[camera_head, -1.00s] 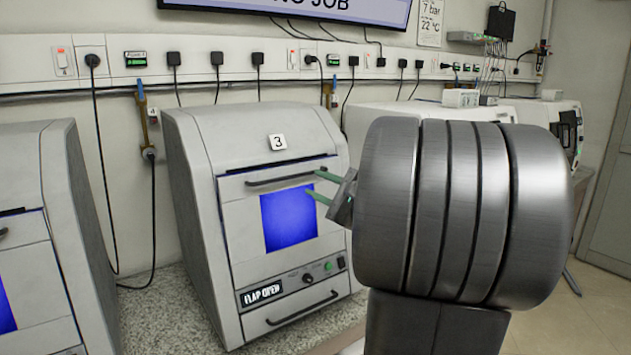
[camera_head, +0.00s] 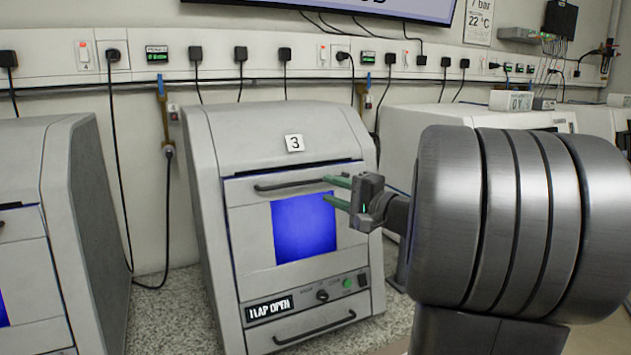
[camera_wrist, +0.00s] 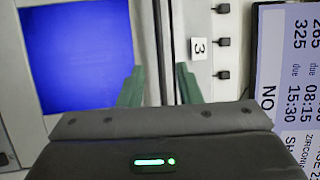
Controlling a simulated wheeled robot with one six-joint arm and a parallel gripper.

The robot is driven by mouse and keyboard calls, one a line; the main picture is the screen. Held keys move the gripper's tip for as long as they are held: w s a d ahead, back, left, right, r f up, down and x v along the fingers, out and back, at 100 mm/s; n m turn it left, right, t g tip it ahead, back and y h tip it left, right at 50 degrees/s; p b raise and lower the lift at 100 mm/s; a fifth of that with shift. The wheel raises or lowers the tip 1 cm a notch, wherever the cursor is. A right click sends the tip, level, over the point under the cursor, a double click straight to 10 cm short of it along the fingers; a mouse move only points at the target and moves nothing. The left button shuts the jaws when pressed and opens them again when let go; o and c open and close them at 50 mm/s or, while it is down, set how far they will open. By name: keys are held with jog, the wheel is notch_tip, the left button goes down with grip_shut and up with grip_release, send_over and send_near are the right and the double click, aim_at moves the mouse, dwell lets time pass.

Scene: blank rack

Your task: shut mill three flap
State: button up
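Mill three (camera_head: 215,140) stands in the middle of the head view, marked with a "3" label. Its flap (camera_head: 250,220) has a blue window (camera_head: 304,227) and a dark bar handle (camera_head: 300,183) along its top. A dark gap shows above the flap's top edge, and the mill's display (camera_head: 270,309) reads "FLAP OPEN". My gripper (camera_head: 332,189) is at the right end of the flap handle, its green fingers apart. In the wrist view the open fingers (camera_wrist: 158,85) point at the mill front, beside the blue window. Whether they touch the handle I cannot tell.
Another mill (camera_head: 85,200) stands close at the left. A further white machine (camera_head: 440,122) stands behind my arm at the right. Cables and sockets line the wall trunking (camera_head: 225,62). Speckled worktop (camera_head: 165,315) is bare between the two mills.

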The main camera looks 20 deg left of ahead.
jog(key=p+x, duration=0.1)
jog(key=x, duration=0.4)
jog(key=shift+w+a, duration=0.1)
jog(key=shift+a, duration=0.25)
grip_shut()
